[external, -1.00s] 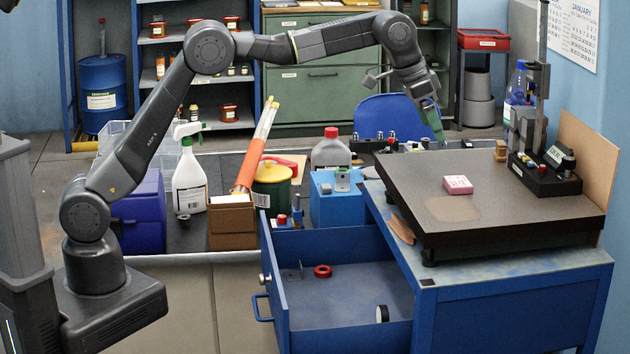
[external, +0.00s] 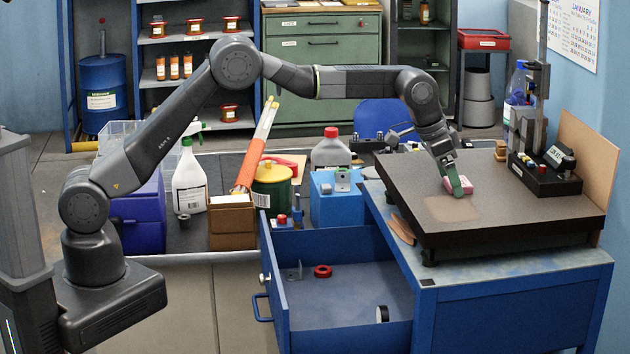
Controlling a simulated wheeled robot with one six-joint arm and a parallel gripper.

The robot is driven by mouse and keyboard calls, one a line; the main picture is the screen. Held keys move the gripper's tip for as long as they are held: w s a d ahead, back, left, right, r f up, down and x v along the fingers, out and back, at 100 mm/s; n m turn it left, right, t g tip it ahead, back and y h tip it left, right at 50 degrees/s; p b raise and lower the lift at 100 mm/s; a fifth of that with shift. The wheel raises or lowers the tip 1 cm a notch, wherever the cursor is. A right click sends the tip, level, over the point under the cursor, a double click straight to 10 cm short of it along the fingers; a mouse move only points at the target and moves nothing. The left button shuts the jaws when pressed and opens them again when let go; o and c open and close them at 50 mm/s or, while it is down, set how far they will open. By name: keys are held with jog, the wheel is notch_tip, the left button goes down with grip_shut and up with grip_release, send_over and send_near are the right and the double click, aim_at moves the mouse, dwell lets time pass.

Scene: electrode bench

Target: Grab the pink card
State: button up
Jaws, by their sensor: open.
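The pink card (external: 464,183), which looks like a small pink block or stack with marks on its top, lies on the dark surface plate (external: 540,220) on the blue bench. My gripper (external: 456,190) points down at the card from above, with its green fingers right at the card's left side. The fingers hide part of the card. I cannot tell from this view whether they touch it or straddle it. The gripper is open.
A black stand with a tall column (external: 545,170) stands at the plate's back right, with a small brass piece (external: 501,150) beside it. The blue drawer (external: 340,295) below is open, holding a red ring (external: 323,271). The plate's front is clear.

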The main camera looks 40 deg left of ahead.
jog(key=c, duration=1.1)
